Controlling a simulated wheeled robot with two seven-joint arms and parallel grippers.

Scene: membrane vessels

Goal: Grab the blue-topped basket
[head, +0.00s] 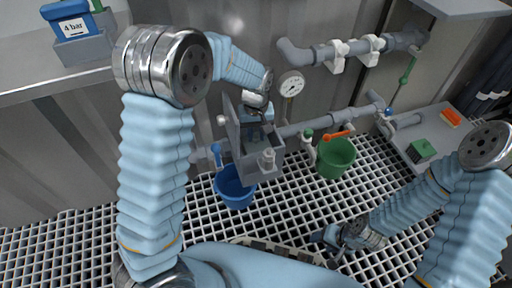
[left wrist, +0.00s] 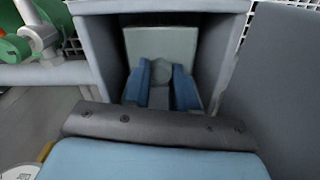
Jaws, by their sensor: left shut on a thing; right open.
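A blue-topped box (head: 68,22) with a "4 bar" label sits in a grey holder on the shelf at the top left. My left gripper (head: 256,134) reaches down into an open grey housing (head: 268,163) on the pipework, away from that shelf. In the left wrist view its blue fingers (left wrist: 160,85) are inside the housing (left wrist: 222,50), shut on a small grey-green rounded piece (left wrist: 161,71) before a pale panel. What that piece belongs to is hidden. My right gripper (head: 337,243) is open and empty, low over the floor grating.
A blue bucket (head: 235,190) stands under the housing and a green bucket (head: 336,158) stands right of it. A pressure gauge (head: 291,85) and pipes (head: 350,50) line the wall. A green-topped block (head: 422,150) and an orange item (head: 450,117) are on the right-hand shelf.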

